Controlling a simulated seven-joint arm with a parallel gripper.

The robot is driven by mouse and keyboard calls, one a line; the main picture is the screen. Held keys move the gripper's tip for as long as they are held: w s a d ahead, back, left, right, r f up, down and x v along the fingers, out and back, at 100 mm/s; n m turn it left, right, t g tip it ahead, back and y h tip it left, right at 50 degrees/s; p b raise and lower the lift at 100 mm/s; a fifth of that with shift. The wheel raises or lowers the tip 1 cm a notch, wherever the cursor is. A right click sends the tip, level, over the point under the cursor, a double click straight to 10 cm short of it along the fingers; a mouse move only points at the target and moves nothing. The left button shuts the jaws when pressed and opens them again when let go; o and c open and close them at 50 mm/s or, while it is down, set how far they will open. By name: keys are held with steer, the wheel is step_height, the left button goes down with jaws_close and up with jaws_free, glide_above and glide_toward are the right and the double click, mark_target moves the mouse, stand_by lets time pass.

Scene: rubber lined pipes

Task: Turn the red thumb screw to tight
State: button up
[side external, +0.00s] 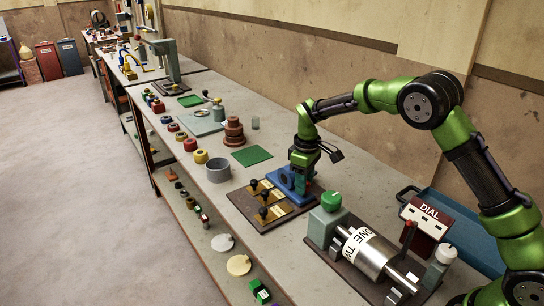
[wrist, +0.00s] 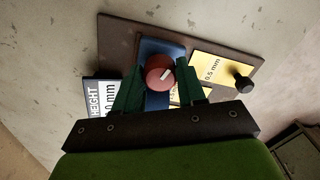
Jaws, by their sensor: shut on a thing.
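The red thumb screw (wrist: 160,73) is a round red knob with a white pointer mark, seen from above in the wrist view. It sits over a blue block (wrist: 157,47), which also shows in the side view (side external: 284,183). My gripper (wrist: 160,88) points down with its dark green fingers on either side of the knob, shut on it. In the side view my gripper (side external: 303,172) stands over the blue block and hides the red screw. The pointer mark is tilted toward the upper right in the wrist view. No label for tight is readable.
A brown board (side external: 246,206) with yellow plates and black knobs (side external: 262,213) lies beside the blue block. One plate (wrist: 212,72) reads 0.5 mm. A roller fixture (side external: 368,251) with a green knob stands at the front right. A blue tray (side external: 465,237) lies behind it.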

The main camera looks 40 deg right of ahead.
steer(key=shift+m, duration=0.3)
steer(key=m, duration=0.4)
steer(key=shift+m, duration=0.4)
steer(key=m, duration=0.5)
stand_by(0.3)
steer(key=o, duration=1.1)
steer(key=shift+a, duration=0.1)
step_height(320, 180, up, 17)
